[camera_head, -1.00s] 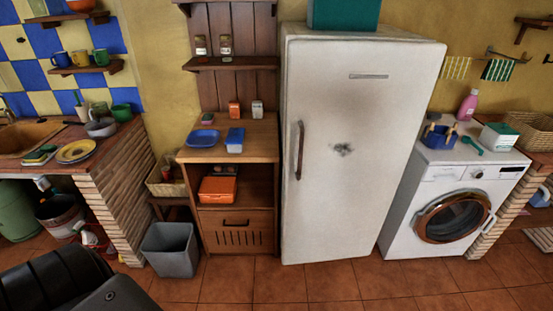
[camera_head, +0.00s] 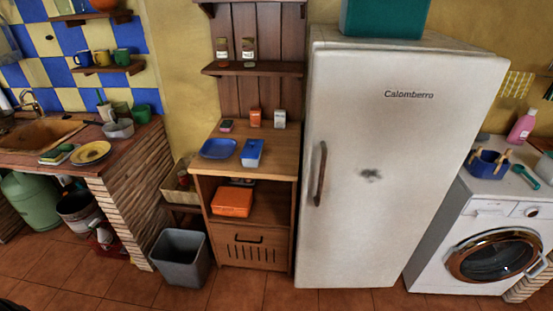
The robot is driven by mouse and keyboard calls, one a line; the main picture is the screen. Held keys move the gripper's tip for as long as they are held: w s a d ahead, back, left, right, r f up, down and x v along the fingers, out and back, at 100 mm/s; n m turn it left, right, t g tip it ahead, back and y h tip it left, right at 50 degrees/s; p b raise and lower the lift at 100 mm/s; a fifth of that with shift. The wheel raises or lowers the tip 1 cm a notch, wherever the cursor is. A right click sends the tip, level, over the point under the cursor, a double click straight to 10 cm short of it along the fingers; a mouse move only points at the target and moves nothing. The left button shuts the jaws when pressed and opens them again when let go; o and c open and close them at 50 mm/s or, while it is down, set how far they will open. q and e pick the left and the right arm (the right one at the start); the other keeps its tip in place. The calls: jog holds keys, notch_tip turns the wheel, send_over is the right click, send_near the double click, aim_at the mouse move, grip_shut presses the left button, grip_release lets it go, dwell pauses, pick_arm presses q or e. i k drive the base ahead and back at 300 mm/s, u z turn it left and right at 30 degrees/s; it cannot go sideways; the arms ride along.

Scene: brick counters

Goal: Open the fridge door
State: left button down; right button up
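The white fridge (camera_head: 400,130) stands right of the middle in the head view, with its door (camera_head: 385,220) shut and facing me. A dark vertical handle (camera_head: 320,174) is on the left side of the door. The name "Calomberro" is on the upper part of the door, and a dark smudge is near its middle. Neither of my grippers shows in the head view.
A wooden cabinet (camera_head: 251,222) stands close left of the fridge, with a grey bin (camera_head: 181,258) on the floor beside it. A washing machine (camera_head: 480,234) stands to the right. A teal box (camera_head: 384,17) sits on the fridge. Some tiled floor shows in front.

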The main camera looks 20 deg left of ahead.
aim_at(389, 132)
jog(key=u, duration=0.2)
jog(key=i, duration=1.05)
jog(key=z, duration=0.25)
